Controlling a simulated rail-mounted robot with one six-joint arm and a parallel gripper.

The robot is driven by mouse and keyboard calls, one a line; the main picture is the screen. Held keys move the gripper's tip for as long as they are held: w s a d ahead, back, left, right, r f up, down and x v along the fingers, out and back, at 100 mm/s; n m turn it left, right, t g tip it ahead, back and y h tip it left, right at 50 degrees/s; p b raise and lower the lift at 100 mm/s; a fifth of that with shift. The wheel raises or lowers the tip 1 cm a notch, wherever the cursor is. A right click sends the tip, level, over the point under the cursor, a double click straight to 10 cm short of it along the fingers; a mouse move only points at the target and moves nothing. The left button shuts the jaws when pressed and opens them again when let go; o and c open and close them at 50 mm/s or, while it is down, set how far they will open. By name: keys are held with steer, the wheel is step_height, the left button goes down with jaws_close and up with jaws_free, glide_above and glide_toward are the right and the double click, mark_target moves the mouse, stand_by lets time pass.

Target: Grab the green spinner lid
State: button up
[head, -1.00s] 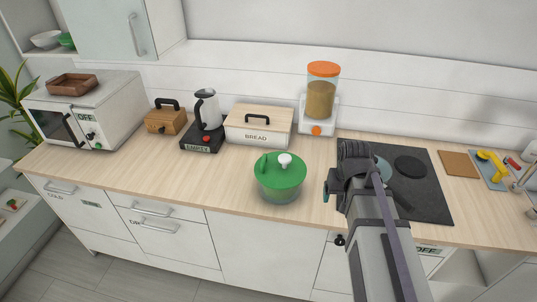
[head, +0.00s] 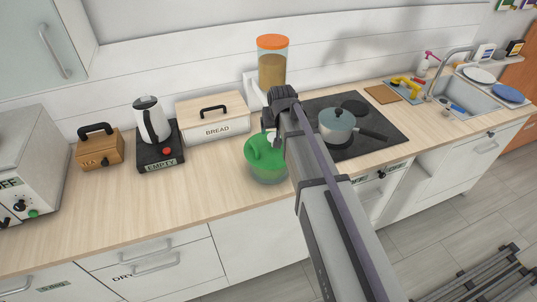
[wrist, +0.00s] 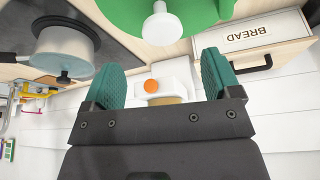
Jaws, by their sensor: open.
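The green spinner lid (head: 264,150) sits on a clear greenish bowl (head: 267,176) on the wooden counter, in front of the bread box. In the wrist view the lid (wrist: 203,12) is at the top, with its white knob (wrist: 162,25) pointing toward my gripper. My gripper (wrist: 165,80) is open, its two teal fingertips apart with nothing held between them. The knob lies beyond the fingertips, apart from them. In the head view my arm covers the right edge of the lid and hides the fingers.
A bread box (head: 213,115) and a dispenser with an orange cap (head: 272,42) stand behind the lid. A pot (head: 337,122) is on the black cooktop (head: 352,103) to the right. A kettle (head: 152,120) stands at left. The counter front left of the bowl is clear.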

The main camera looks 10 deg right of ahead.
mark_target(274, 136)
steer(key=b+x, duration=0.1)
steer(key=x, duration=0.2)
steer(key=shift+s+a, duration=0.15)
steer(key=b+x, duration=0.5)
steer(key=shift+f, duration=0.2)
steer(key=shift+r, duration=0.25)
steer(key=shift+c, duration=0.5)
steer(key=c, duration=1.4)
